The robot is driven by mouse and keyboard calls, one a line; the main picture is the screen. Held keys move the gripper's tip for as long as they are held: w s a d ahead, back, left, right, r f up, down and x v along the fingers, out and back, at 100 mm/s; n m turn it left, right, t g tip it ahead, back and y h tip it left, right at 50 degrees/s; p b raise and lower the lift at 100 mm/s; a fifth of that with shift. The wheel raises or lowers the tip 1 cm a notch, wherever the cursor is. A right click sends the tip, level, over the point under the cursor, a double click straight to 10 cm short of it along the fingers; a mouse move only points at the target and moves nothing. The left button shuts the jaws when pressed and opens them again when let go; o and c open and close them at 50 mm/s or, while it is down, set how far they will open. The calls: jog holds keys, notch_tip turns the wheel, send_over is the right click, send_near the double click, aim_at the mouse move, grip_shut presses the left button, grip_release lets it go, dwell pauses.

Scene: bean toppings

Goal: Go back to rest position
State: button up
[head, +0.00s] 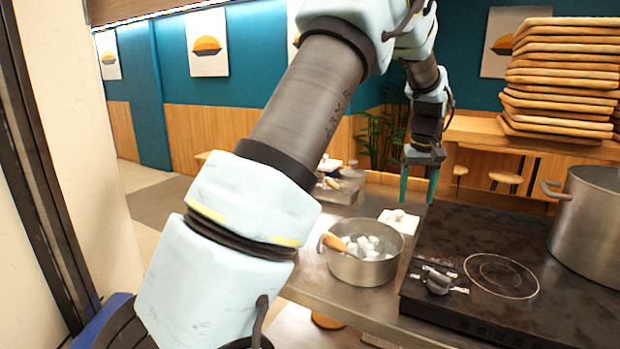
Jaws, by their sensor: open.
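My gripper (419,187) is raised in the air, above the counter (336,284) and behind the metal pot. Its two green fingers point down and are apart, with nothing visible between them. My arm reaches up from the lower left, bends at the top of the picture and comes down to the gripper. The arm hides part of the room and the left side of the counter.
A metal pot (364,272) with white pieces and a wooden-handled utensil stands left of the black cooktop (450,235). A large pot (590,228) stands on the cooktop at right. A small white dish (399,221) lies behind the metal pot. Stacked boards (560,85) stand farther back.

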jog(key=s+a+f, duration=0.1)
jog(key=s+a, duration=0.2)
jog(key=a, duration=0.7)
jog(key=s+a+f, duration=0.1)
jog(key=s+a, duration=0.2)
jog(key=a, duration=0.8)
jog(key=s+a+f, duration=0.2)
jog(key=s+a, duration=1)
jog(key=shift+s+f, duration=0.4)
jog(key=shift+c, duration=0.2)
